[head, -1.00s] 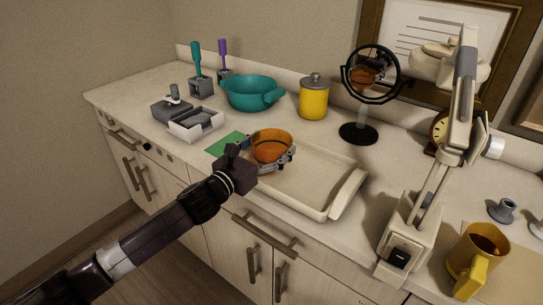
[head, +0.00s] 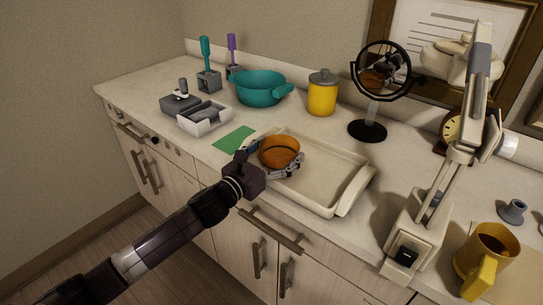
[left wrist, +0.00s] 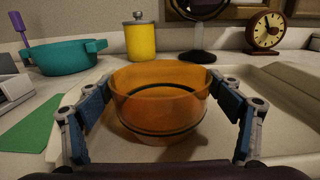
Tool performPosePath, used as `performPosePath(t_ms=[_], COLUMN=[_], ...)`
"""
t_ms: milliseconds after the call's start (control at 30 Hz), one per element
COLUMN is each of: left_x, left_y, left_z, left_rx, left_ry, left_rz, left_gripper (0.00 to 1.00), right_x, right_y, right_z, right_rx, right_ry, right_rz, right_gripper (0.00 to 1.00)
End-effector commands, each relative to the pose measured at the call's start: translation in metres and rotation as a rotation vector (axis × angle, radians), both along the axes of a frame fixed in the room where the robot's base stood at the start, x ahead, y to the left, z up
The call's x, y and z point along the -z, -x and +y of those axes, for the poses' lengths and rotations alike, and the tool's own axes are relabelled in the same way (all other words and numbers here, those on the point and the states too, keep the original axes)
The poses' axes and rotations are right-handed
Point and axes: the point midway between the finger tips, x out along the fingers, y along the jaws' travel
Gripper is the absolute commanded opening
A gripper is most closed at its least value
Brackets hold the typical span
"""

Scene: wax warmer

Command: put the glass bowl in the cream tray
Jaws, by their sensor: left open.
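The amber glass bowl (head: 279,152) sits upright at the left end of the cream tray (head: 338,187), apparently inside it. The bowl's underside is partly hidden by my gripper in the head view. My left gripper (head: 281,160) is open, with one finger on each side of the bowl. In the left wrist view the bowl (left wrist: 160,100) stands between the spread fingers, close to both. The tray (left wrist: 285,100) extends to the right there. My right gripper is not in view.
A green mat (head: 234,138) lies left of the tray. Behind are a teal pot (head: 260,88), a yellow canister (head: 322,95) and a round mirror on a black base (head: 367,131). A cream lamp-like stand (head: 405,235) and yellow mug (head: 484,254) are on the right.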

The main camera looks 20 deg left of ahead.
Motion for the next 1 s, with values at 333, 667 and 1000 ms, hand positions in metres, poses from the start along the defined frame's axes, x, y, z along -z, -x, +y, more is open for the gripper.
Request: performPosePath(t_ms=[333,667,1000], left_x=[0.001,0.002,0.000], left_y=[0.046,0.094,0.113], left_z=[0.016,0.032,0.038], left_rx=[0.000,0.000,0.000], left_ry=[-0.001,0.000,0.000], left_rz=[0.003,0.002,-0.001], left_gripper=[0.84,0.84,0.84], right_x=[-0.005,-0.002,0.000], right_y=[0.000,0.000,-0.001], right_z=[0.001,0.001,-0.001], right_rx=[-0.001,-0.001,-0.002], right_ry=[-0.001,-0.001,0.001], right_rz=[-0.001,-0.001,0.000], right_gripper=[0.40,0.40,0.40])
